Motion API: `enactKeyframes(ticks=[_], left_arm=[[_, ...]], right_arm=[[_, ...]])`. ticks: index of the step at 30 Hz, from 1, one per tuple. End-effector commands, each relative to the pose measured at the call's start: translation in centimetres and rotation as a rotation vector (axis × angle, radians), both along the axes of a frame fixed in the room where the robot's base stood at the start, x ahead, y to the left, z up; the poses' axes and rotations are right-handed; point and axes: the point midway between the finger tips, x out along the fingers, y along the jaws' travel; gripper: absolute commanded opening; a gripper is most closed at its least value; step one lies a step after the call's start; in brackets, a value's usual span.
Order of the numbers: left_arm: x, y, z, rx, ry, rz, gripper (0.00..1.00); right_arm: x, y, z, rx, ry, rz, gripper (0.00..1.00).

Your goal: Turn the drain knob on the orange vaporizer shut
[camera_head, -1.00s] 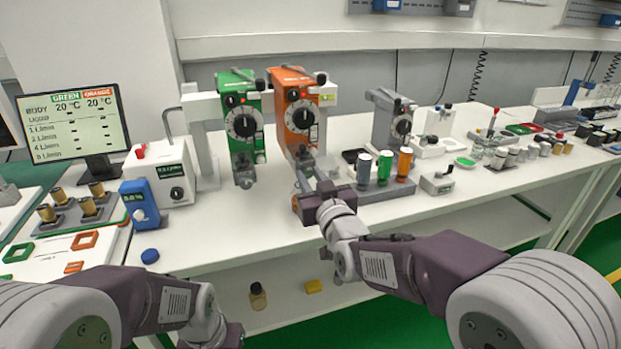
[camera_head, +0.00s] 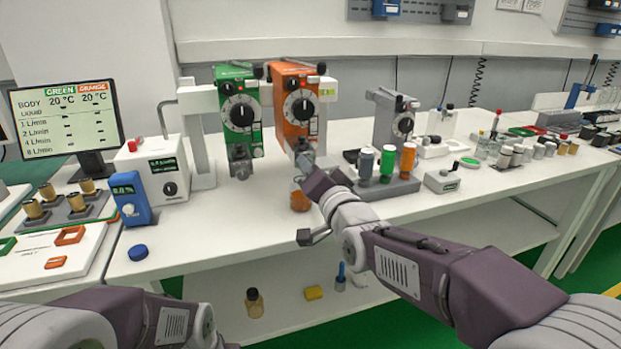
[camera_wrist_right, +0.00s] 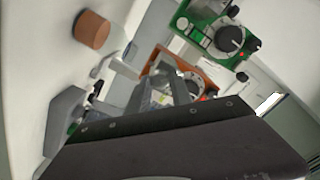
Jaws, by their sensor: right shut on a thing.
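The orange vaporizer (camera_head: 294,103) hangs on the rail right of the green vaporizer (camera_head: 238,112); both show a round dial. In the right wrist view the orange vaporizer (camera_wrist_right: 158,60) is partly hidden behind my gripper. My right gripper (camera_head: 304,160) is at its lower front and shut on a small part there, which looks like the drain knob. The jaws cover that part, so I cannot tell how far it is turned. My left gripper is out of view.
A grey stand (camera_head: 388,187) with grey, green and orange bottles is close to the right of my right gripper. A blue meter (camera_head: 131,200) and a blue cap (camera_head: 138,252) are on the left. The bench front between them is clear.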

Motion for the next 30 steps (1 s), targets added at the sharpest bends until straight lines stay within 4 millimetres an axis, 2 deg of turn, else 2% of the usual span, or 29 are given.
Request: enactKeyframes(ticks=[1,15,30], left_arm=[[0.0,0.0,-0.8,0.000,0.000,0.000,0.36],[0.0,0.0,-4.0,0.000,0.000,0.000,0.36],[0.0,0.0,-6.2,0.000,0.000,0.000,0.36]], right_arm=[[0.0,0.0,-0.4,0.039,0.012,0.001,0.00],[0.0,0.0,-0.4,0.462,0.149,0.020,0.00],[0.0,0.0,-0.3,0.805,0.262,0.034,0.00]])
